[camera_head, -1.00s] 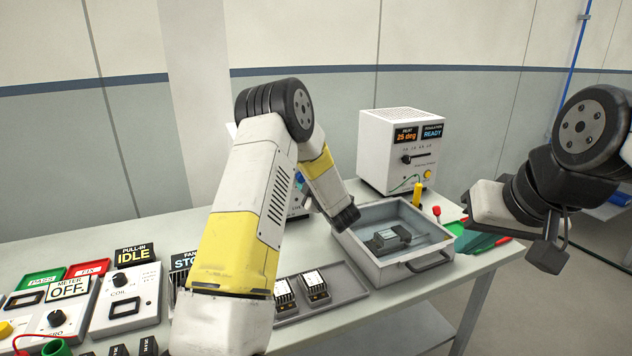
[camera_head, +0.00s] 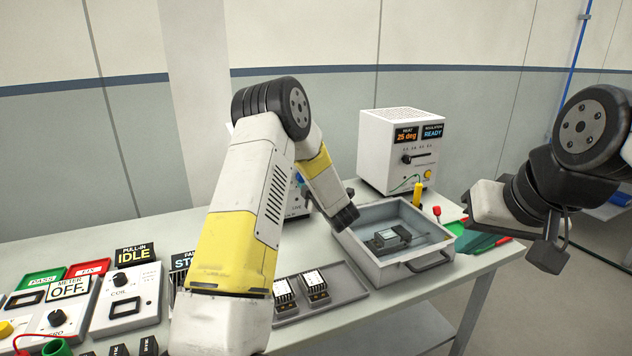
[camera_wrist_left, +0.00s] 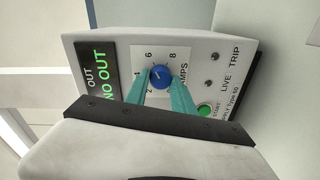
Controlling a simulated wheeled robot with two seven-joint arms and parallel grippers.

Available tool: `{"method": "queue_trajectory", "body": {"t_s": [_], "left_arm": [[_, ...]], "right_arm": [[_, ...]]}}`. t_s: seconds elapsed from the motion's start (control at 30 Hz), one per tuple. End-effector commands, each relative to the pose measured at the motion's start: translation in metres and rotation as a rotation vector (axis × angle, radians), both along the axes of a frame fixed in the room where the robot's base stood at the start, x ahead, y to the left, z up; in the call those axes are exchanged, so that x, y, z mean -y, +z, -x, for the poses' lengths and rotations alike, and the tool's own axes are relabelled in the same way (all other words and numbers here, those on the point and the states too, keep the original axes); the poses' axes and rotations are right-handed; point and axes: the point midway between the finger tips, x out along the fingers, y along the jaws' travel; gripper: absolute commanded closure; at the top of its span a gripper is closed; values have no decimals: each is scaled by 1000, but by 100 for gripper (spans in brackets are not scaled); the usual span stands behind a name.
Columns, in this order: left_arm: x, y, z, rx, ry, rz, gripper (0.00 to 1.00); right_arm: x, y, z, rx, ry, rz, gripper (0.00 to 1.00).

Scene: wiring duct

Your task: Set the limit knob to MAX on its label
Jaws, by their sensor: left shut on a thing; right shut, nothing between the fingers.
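The blue limit knob (camera_wrist_left: 160,76) sits on the white front of a power supply (camera_wrist_left: 245,50) in the left wrist view. A dial with 2, 4, 6, 8 and AMPS surrounds it. A pale mark shows near the knob's upper left; its exact setting is unclear, and I cannot make out MAX. My left gripper (camera_wrist_left: 164,84) is shut on the knob, teal fingers on either side. In the head view my left arm largely hides the supply (camera_head: 297,202). My right gripper (camera_head: 480,205) is shut and empty at the right, its fingers hard to make out.
A grey metal tray (camera_head: 405,267) holding a device stands right of my left arm. A white heater box (camera_head: 400,150) stands behind it. A low tray (camera_head: 345,285) with small modules lies nearer. Meter and coil panels (camera_head: 125,305) fill the table's left end.

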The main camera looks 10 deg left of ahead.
Motion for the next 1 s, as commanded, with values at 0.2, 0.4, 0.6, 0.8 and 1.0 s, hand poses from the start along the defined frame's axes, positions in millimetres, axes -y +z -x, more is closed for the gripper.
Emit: {"method": "queue_trajectory", "body": {"t_s": [0.2,0.4,0.6,0.8,1.0], "left_arm": [[0,-1,0,-3,1,1,49],[0,-1,0,-1,0,0,49],[8,0,10,-2,-2,1,49],[28,1,38,-4,-2,1,49],[42,3,59,-2,-1,0,49]], "right_arm": [[0,0,0,0,0,0,100],[0,0,0,0,0,0,100],[0,0,0,0,0,0,100],[0,0,0,0,0,0,100],[0,0,0,0,0,0,100]]}}
